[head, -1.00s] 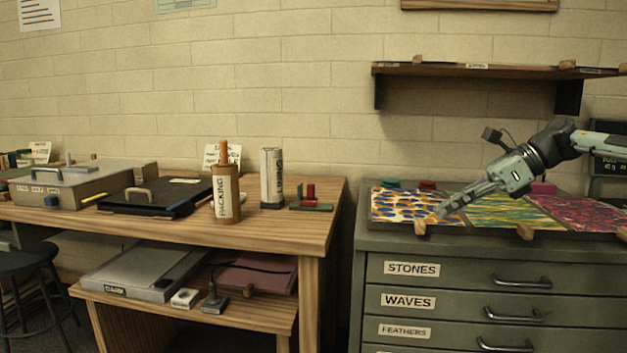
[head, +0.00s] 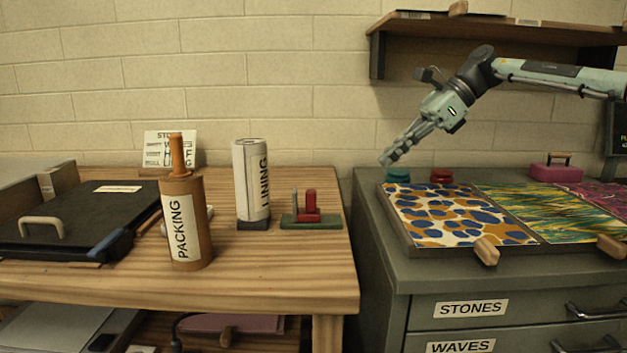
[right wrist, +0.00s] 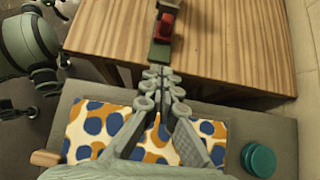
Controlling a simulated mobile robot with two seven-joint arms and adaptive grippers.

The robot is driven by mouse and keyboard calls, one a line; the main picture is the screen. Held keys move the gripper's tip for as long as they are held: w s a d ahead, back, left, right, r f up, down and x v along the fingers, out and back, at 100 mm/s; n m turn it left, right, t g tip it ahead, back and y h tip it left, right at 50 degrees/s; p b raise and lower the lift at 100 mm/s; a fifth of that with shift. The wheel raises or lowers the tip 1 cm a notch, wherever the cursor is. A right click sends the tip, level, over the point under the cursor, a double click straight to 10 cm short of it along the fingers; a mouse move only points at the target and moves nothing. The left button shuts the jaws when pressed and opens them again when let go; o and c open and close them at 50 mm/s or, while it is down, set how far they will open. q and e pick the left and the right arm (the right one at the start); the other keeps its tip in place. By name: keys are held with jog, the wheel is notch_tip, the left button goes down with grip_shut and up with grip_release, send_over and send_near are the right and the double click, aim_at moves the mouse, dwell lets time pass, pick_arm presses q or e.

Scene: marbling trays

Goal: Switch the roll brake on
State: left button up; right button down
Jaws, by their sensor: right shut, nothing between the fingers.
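A small device with a green base, a red block and an upright grey pin (head: 311,218) stands on the right part of the wooden table; I take it for the roll brake. It stands beside the white LINING roll (head: 251,180). My left gripper is not seen.
The brown PACKING tube (head: 187,225) and a black case (head: 75,215) stand further left on the table (head: 270,270). The grey cabinet (head: 375,245) bears patterned sheets (head: 455,215) and teal discs (head: 398,174). A gap separates table and cabinet. A shelf (head: 500,28) hangs above.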

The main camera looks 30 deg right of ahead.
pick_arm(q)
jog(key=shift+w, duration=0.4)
pick_arm(e)
jog(key=shift+w+r, duration=0.1)
jog(key=shift+w, duration=0.1)
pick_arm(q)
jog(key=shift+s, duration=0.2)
pick_arm(e)
jog(key=shift+s, duration=0.1)
jog(key=x, duration=0.4)
jog(key=r+x, duration=0.1)
jog(key=x, duration=0.3)
jog(key=w+a+p+x, duration=0.1)
jog(key=x, duration=0.3)
jog(key=shift+a+r, duration=0.15)
jog(key=shift+w+a, duration=0.3)
jog(key=shift+a, duration=0.1)
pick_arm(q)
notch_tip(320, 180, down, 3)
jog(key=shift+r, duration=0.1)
pick_arm(e)
jog(key=shift+a, duration=0.1)
